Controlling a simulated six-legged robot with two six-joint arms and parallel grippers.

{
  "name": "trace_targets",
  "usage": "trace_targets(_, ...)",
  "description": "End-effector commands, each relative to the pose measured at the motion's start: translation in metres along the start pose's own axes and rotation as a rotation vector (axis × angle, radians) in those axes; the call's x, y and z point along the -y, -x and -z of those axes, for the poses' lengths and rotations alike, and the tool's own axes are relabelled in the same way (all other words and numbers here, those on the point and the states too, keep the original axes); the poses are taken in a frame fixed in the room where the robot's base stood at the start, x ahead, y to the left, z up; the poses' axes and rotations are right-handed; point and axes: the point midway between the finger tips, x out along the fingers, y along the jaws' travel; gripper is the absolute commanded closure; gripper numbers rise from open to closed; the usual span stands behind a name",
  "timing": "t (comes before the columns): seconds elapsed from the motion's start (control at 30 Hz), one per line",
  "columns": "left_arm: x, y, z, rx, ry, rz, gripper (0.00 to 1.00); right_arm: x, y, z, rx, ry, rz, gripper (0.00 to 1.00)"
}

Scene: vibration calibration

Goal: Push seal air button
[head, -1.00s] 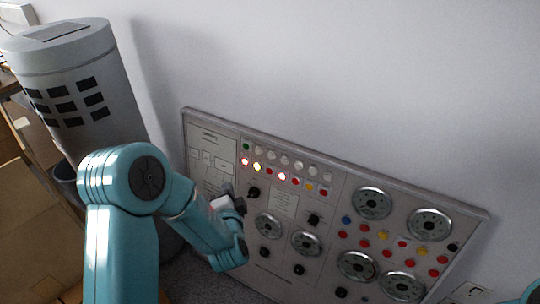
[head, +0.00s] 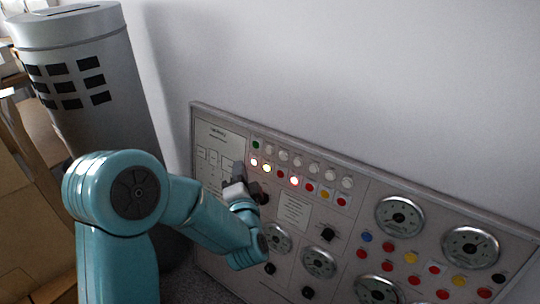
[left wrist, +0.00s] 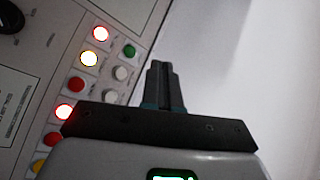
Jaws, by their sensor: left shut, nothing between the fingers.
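The grey control panel (head: 355,215) leans against the wall, with rows of small buttons at its upper left. The top row has a green button (head: 257,145) and several white ones. Below are red and yellow buttons, with a lit red one (head: 254,162) and a lit yellow one (head: 267,168). Labels are too small to read, so I cannot tell which is seal air. My left gripper (head: 238,170) is shut and empty, close to the left end of these rows. In the left wrist view its fingers (left wrist: 163,85) show beside the green button (left wrist: 129,51); contact is unclear.
Round gauges (head: 400,215), black knobs and more coloured buttons fill the panel's middle and right. A grey cylinder (head: 80,70) stands at the left near cardboard boxes (head: 35,225). The wall above the panel is bare.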

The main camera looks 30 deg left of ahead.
Motion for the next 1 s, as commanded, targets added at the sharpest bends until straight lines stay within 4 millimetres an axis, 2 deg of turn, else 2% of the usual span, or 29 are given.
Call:
trace_targets(0.37,-0.004,-0.006,0.006,-0.002,-0.001,-0.002,1.0,0.0,0.001,0.0,0.0,0.0,0.0,1.0)
trace_targets(0.8,-0.035,-0.047,0.037,-0.004,0.0,-0.002,1.0,0.0,0.0,0.0,0.0,0.0,0.0,1.0)
trace_targets(1.0,-0.044,-0.06,0.046,-0.003,0.0,-0.002,1.0,-0.001,-0.002,0.0,0.0,0.0,0.0,1.0)
